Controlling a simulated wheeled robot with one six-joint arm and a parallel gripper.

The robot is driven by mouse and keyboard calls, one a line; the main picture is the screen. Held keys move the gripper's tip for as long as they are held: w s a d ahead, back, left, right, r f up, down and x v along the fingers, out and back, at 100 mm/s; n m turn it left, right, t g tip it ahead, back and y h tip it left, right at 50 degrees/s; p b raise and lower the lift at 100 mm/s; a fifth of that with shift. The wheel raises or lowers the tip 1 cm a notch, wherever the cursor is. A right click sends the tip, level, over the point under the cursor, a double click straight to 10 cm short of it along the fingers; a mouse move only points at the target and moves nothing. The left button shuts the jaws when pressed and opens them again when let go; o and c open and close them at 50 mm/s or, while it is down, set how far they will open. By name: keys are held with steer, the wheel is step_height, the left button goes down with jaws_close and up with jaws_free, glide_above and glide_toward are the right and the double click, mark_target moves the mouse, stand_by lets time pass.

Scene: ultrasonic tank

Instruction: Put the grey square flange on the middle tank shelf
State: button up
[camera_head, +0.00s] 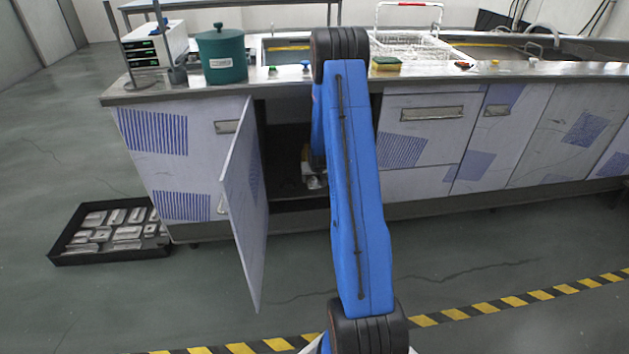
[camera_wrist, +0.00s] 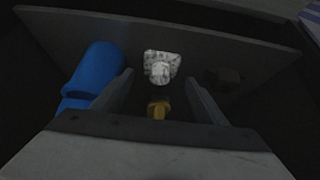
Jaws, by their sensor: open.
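My gripper (camera_wrist: 159,77) is open, with one finger to each side and the flange beyond or between the tips. I cannot tell whether the fingers touch it. A brass fitting (camera_wrist: 158,109) stands nearer, between the fingers. In the head view my arm reaches toward the open cabinet, and I cannot make out the flange there. I cannot tell which surface is the middle tank shelf.
In the wrist view, a blue cylinder (camera_wrist: 97,67) is left of the left finger and a dark nut (camera_wrist: 226,77) is right of the flange. In the head view, the cabinet door (camera_head: 243,200) stands open. A black tray (camera_head: 112,254) of metal parts is on the floor.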

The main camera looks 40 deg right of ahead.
steer(key=s+a+r+n+y, duration=0.1)
steer(key=s+a+r, duration=0.4)
steer(key=a+r, duration=0.4)
steer(key=s+a+r+n, duration=0.1)
steer(key=s+a+r, duration=0.4)
steer(key=a+r, duration=0.5)
steer(key=s+a+r+n+y, duration=0.1)
steer(key=s+a+r, duration=0.45)
steer(key=r, duration=0.65)
steer(key=s+a+r+n, duration=0.1)
steer(key=s+a+r, duration=0.1)
steer(key=s+a, duration=0.3)
steer(key=s+a+r+n+y, duration=0.1)
steer(key=s+a+r, duration=0.2)
steer(key=s, duration=1)
steer(key=s+a+r+n, duration=0.1)
steer(key=s+a+r, duration=0.1)
steer(key=s+a, duration=0.6)
steer(key=shift+s+a+r+g, duration=0.3)
steer(key=shift+s+a+g, duration=0.1)
steer(key=shift+s, duration=0.7)
steer(key=shift+w, duration=0.1)
